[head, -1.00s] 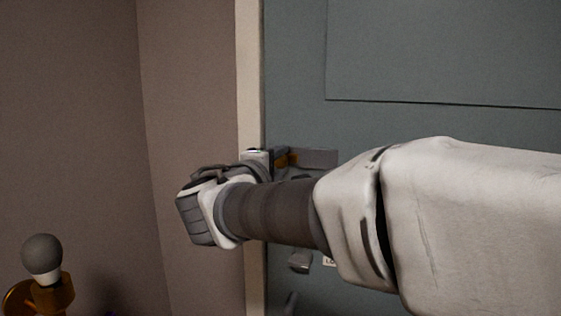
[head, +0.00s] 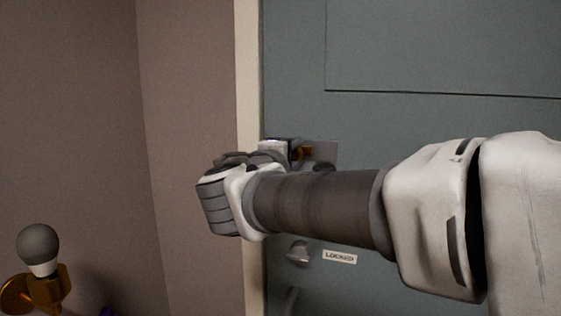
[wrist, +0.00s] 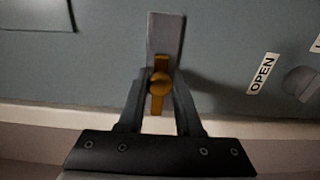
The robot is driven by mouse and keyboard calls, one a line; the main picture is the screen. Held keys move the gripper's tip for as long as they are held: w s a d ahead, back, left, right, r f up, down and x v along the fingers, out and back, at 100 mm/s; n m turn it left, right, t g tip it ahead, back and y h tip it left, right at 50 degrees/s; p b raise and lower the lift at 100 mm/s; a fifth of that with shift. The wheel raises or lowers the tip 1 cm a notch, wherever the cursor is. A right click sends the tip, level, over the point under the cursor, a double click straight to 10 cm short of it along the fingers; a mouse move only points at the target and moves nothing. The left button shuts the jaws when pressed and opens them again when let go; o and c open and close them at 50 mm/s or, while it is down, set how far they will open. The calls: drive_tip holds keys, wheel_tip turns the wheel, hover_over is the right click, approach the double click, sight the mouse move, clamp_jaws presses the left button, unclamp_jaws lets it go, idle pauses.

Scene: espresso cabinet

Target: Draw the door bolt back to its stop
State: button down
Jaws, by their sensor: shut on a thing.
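The blue-grey door (head: 440,120) fills the right of the head view. The bolt's brass knob (head: 305,152) sits on a grey bolt plate (head: 328,155) near the door's left edge. In the wrist view the brass knob (wrist: 160,84) lies between my two fingers, in front of the grey plate (wrist: 166,32). My gripper (wrist: 161,82) is shut on the knob. In the head view my gripper (head: 296,150) is partly hidden behind my wrist, and my arm covers part of the door.
The cream door frame (head: 248,100) borders the door on the left. Below the bolt are a turn knob (head: 299,252) and a "LOCKED" label (head: 340,257). An "OPEN" label (wrist: 262,74) shows in the wrist view. A brass wall lamp (head: 38,245) stands at lower left.

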drive_tip(key=shift+s+d, duration=0.1)
drive_tip(key=shift+d, duration=0.35)
drive_tip(key=c, duration=0.6)
unclamp_jaws()
drive_tip(key=shift+d, duration=0.15)
drive_tip(key=shift+s, duration=0.1)
